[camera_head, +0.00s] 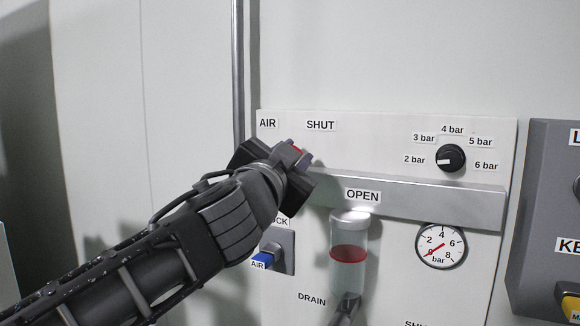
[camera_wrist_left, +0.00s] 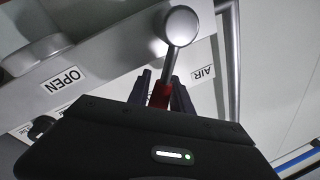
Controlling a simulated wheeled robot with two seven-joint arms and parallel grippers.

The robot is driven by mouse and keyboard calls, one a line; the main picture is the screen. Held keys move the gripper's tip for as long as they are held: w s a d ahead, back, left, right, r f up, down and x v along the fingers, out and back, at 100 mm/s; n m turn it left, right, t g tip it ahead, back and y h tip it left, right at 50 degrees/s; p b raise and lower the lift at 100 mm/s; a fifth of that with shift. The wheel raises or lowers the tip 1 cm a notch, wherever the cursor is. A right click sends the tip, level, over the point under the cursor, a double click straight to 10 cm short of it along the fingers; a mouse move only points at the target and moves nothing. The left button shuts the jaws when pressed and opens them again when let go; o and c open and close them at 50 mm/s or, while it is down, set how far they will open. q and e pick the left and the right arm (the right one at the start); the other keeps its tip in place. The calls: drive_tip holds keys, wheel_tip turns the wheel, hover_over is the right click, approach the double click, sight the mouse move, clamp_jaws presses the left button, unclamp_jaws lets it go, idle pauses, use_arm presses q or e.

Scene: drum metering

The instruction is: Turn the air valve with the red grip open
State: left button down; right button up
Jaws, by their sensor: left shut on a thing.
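The air valve's red grip (camera_wrist_left: 161,95) sits between the fingers of my left gripper (camera_wrist_left: 161,92), which is shut on it. The grip is on a short grey lever running from a round metal hub (camera_wrist_left: 181,25). In the head view a small bit of the red grip (camera_head: 298,150) shows at the tip of my left gripper (camera_head: 296,154), below the SHUT label (camera_head: 320,125). The OPEN label (camera_head: 362,196) is lower and to the right. The rest of the valve is hidden behind my gripper and wrist. My right gripper is not in view.
A metal rail (camera_head: 425,200) crosses the panel right of my gripper. A black pressure knob (camera_head: 451,158) is above it.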

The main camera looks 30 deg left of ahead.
use_arm(q)
drive_tip(key=shift+f, duration=0.1)
drive_tip(key=c, duration=1.1)
unclamp_jaws()
drive_tip(key=shift+c, duration=0.2)
